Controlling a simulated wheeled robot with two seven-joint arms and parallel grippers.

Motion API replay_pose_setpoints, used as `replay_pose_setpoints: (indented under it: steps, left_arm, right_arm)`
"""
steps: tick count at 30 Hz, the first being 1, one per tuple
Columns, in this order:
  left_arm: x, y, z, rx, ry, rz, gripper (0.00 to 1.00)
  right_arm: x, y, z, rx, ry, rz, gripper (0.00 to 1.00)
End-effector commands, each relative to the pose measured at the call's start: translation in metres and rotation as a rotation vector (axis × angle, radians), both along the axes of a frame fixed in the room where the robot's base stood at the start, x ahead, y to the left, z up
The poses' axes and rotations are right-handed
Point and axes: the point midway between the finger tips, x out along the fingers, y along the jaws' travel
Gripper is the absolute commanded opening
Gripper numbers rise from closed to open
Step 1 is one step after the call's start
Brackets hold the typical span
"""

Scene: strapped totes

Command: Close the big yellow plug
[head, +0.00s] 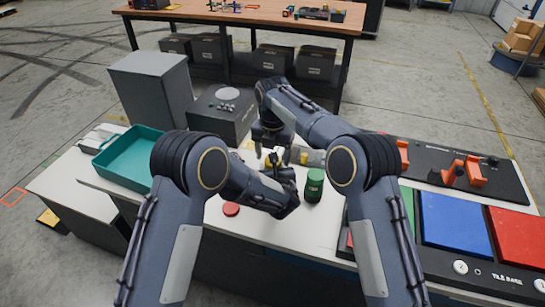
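Small yellow parts (304,158) show near a light grey piece (316,158) in the middle of the white table. Another yellow patch (248,145) shows at the left, beside the black box. I cannot tell which is the big yellow plug, or whether it is closed. My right gripper (271,149) points down over the table's middle, close to the yellow parts; its fingers are too small and dark to read. My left gripper (284,176) is just in front of it, partly hidden by its own wrist; its opening cannot be made out.
A green cylinder (315,184) stands close right of my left wrist, and a red disc (231,209) lies in front. A teal tray (127,158), grey block (150,92) and black box (222,115) stand left. Blue (453,219) and red (519,235) panels lie right.

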Motion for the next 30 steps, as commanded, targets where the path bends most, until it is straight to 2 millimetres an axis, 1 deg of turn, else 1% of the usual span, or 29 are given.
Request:
replay_pose_setpoints:
  steps: [1, 6, 9, 15, 16, 21, 22, 30]
  left_arm:
    - [0.0, 0.001, -0.001, 0.002, 0.001, 0.002, 0.0]
    - [0.0, 0.001, -0.001, 0.002, 0.001, 0.001, 0.0]
    - [0.0, 0.001, -0.001, 0.002, 0.001, 0.001, 0.0]
    - [0.0, 0.001, 0.0, 0.001, 0.0, 0.001, 0.0]
    - [0.0, 0.001, 0.0, 0.001, 0.0, 0.001, 0.0]
    - [0.0, 0.001, 0.0, 0.001, 0.0, 0.001, 0.0]
    - [0.0, 0.001, 0.0, 0.001, 0.0, 0.001, 0.0]
    - [0.0, 0.001, 0.0, 0.001, 0.0, 0.001, 0.0]
  right_arm:
    - [-0.001, 0.001, 0.011, 0.004, -0.001, 0.0, 0.68]
    - [-0.001, 0.001, 0.03, 0.003, 0.0, 0.001, 0.68]
    - [-0.001, 0.001, 0.034, 0.003, 0.0, 0.0, 0.68]
    - [-0.001, 0.001, 0.034, 0.002, 0.0, 0.0, 0.68]
    - [-0.001, 0.001, 0.034, 0.002, 0.0, 0.0, 0.69]
    - [-0.001, 0.001, 0.034, 0.002, 0.0, 0.0, 0.92]
    - [-0.001, 0.001, 0.034, 0.002, 0.0, 0.0, 0.94]
    - [-0.001, 0.001, 0.035, 0.002, 0.0, 0.0, 0.94]
